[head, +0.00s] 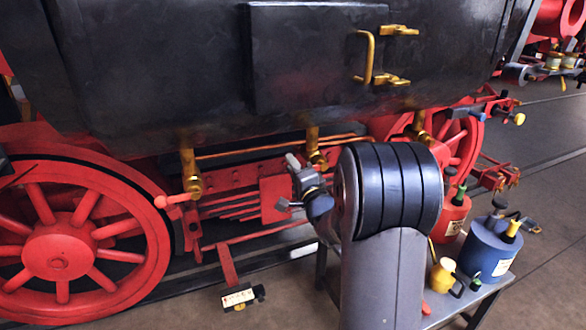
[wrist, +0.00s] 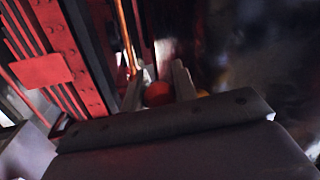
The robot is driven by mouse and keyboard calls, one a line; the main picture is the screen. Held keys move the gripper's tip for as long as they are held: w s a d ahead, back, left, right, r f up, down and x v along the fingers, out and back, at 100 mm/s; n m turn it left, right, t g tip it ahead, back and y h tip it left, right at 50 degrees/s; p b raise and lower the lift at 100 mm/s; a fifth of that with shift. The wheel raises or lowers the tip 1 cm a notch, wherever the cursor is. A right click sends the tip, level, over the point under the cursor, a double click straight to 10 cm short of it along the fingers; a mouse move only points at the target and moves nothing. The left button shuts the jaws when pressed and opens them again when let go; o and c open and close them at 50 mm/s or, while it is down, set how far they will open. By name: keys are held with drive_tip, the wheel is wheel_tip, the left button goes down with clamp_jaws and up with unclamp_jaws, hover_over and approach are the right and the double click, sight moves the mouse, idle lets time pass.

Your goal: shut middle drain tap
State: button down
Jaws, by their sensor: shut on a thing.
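The middle drain tap (head: 313,145) is brass and hangs under the black tank, just left of my arm in the head view. Its handle is hidden there by my wrist. In the wrist view a round red knob (wrist: 158,94), apparently the tap's handle end, sits between the two pale fingers of my gripper (wrist: 158,76). The gripper is shut on it. Brass shows beside the right finger. How the handle is turned cannot be told.
A left brass tap (head: 191,172) has a red lever (head: 173,200) pointing left. A right brass tap (head: 418,125) hangs beyond my arm. A red wheel (head: 65,245) and red frame lie below. A bench with a blue can (head: 484,248) and a red can (head: 452,215) stands at right.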

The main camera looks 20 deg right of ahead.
drive_tip(key=shift+r, duration=0.1)
drive_tip(key=c, duration=1.1)
unclamp_jaws()
drive_tip(key=shift+c, duration=0.2)
drive_tip(key=b+v, duration=0.2)
drive_tip(key=v, duration=0.9)
drive_tip(key=shift+w, duration=0.1)
drive_tip(key=p+x, duration=0.2)
drive_tip(key=x, duration=0.8)
drive_tip(key=shift+w, duration=0.4)
